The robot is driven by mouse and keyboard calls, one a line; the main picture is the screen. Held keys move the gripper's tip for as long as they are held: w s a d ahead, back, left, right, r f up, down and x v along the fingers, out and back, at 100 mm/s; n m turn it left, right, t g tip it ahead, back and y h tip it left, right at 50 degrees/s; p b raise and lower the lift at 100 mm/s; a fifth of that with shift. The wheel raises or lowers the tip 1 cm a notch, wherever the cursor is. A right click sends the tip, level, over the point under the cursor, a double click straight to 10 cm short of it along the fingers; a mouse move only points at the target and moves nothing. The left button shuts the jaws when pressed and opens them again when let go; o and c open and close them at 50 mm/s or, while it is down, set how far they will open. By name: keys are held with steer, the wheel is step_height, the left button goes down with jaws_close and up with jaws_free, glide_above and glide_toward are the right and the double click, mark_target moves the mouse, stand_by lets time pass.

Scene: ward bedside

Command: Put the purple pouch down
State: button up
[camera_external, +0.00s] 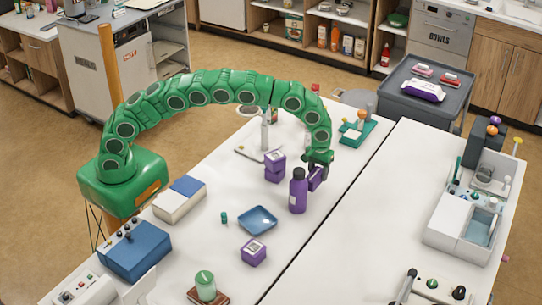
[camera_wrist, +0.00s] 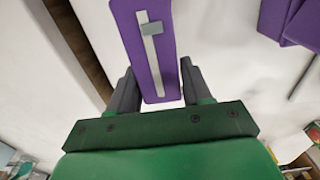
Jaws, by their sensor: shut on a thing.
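My gripper (camera_external: 318,163) is at the end of the green arm, pointing down over the white table, just behind and right of a purple bottle. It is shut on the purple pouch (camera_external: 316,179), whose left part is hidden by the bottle. In the wrist view the pouch (camera_wrist: 165,65) is a long flat purple shape with a pale strip and a grey tab, between the two dark fingers of my gripper (camera_wrist: 160,90). I cannot tell whether its lower edge touches the table.
The purple bottle (camera_external: 298,192) stands close in front of the pouch. Stacked purple boxes (camera_external: 275,168) are to the left, and a blue tray (camera_external: 258,219) and another purple box (camera_external: 253,252) are nearer. A green tray (camera_external: 356,133) stands behind.

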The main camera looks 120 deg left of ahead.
mark_target(319, 179)
steer(key=shift+w+a+f, duration=0.1)
steer(key=shift+w+f, duration=0.05)
steer(key=shift+f, duration=1.7)
steer(key=shift+f, duration=0.1)
steer(key=o, duration=1.2)
step_height(319, 179, up, 12)
steer(key=shift+r, duration=0.1)
